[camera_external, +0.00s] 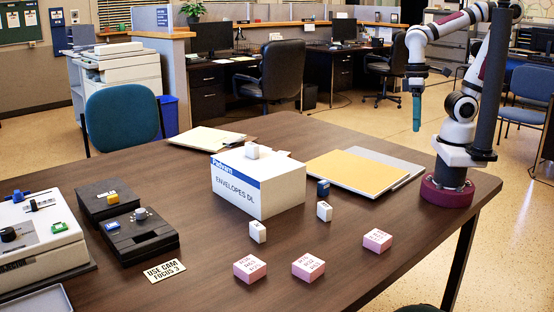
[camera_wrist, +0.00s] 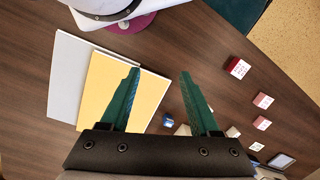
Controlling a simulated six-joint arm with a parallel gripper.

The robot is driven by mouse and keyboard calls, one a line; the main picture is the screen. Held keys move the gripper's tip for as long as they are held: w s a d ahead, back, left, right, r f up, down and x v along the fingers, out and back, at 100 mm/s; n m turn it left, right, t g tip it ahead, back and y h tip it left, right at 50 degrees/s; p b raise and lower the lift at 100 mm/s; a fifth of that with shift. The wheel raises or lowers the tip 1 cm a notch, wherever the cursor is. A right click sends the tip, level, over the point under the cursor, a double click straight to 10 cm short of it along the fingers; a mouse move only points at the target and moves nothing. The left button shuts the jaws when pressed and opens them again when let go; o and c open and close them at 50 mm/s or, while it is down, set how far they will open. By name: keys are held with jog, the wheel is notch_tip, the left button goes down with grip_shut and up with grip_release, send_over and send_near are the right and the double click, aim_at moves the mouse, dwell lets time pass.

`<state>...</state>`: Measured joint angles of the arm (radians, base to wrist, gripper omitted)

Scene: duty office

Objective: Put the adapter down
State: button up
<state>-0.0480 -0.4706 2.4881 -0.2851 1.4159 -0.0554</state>
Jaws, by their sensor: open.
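My gripper (camera_external: 416,128) hangs in the air above the right part of the table, high over the folders' far end. In the wrist view its two green fingers (camera_wrist: 160,75) are apart with nothing between them. I cannot tell for sure which small item is the adapter. A small blue block (camera_external: 323,188) stands by the right end of the envelope box; it also shows in the wrist view (camera_wrist: 167,119). White blocks stand on the table in front of the box (camera_external: 257,232) and to its right (camera_external: 324,211). Another white piece (camera_external: 251,151) is on the box.
The envelope box (camera_external: 270,190) stands mid-table. A yellow folder (camera_external: 345,171) overlaps a grey one (camera_external: 398,163). Pink labelled blocks (camera_external: 308,267) lie near the front edge. Devices (camera_external: 140,235) and a sign (camera_external: 164,271) are at left. Bare tabletop lies right of the folders.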

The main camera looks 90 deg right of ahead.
jog(key=w+a+n+g+h, duration=0.2)
jog(key=w+n+h, duration=0.2)
jog(key=w+n, duration=0.45)
jog(key=n+t+h, duration=0.9)
jog(key=n, duration=1)
send_over(329, 210)
jog(key=s+a, duration=0.8)
jog(key=a, duration=0.4)
jog(key=f, duration=1.6)
jog(key=shift+w+d, duration=0.1)
jog(key=shift+w, duration=0.15)
jog(key=shift+n+t, duration=0.35)
jog(key=shift+t, duration=0.05)
jog(key=x, duration=1.5)
jog(key=shift+w+d+f, duration=0.1)
jog(key=shift+w+f, duration=0.1)
jog(key=shift+f, duration=0.05)
grip_shut()
